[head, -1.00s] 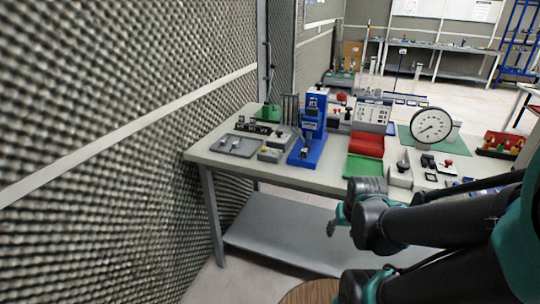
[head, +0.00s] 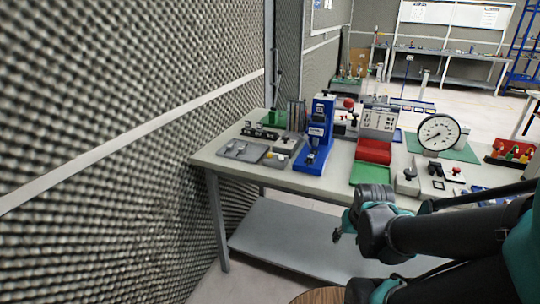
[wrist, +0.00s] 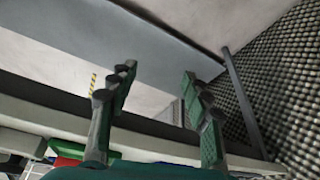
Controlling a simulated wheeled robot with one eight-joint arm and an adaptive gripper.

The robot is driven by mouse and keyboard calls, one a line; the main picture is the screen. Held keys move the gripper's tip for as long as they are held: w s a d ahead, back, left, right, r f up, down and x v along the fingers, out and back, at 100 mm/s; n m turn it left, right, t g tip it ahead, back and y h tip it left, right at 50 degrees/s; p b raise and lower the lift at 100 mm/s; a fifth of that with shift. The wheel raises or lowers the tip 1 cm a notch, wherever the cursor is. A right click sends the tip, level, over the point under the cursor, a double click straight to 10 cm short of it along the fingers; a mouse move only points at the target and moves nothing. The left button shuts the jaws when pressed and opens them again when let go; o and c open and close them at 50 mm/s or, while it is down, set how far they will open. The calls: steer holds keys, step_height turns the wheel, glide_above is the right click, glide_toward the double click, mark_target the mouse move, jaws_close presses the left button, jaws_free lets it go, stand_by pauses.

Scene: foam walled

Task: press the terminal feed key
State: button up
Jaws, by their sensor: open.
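A blue bench press (head: 318,140) stands upright on the workbench (head: 290,178), left of the bench's middle. A small grey box with a yellow key (head: 276,159) sits just left of its base; I cannot read any label, so I cannot tell whether this is the terminal feed key. My gripper (head: 341,235) hangs in front of the bench, below the top's front edge and right of the press, touching nothing I can see. In the wrist view my gripper (wrist: 157,73) is open and empty, with the lower shelf behind its fingers. The key does not show there.
A grey tray (head: 242,150) lies at the bench's left end, near the foam wall (head: 120,130). A green tray (head: 371,173), a red bin (head: 374,150) and a dial gauge (head: 438,132) stand to the right. The lower shelf (head: 290,238) is bare.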

jaws_close()
stand_by(1.4)
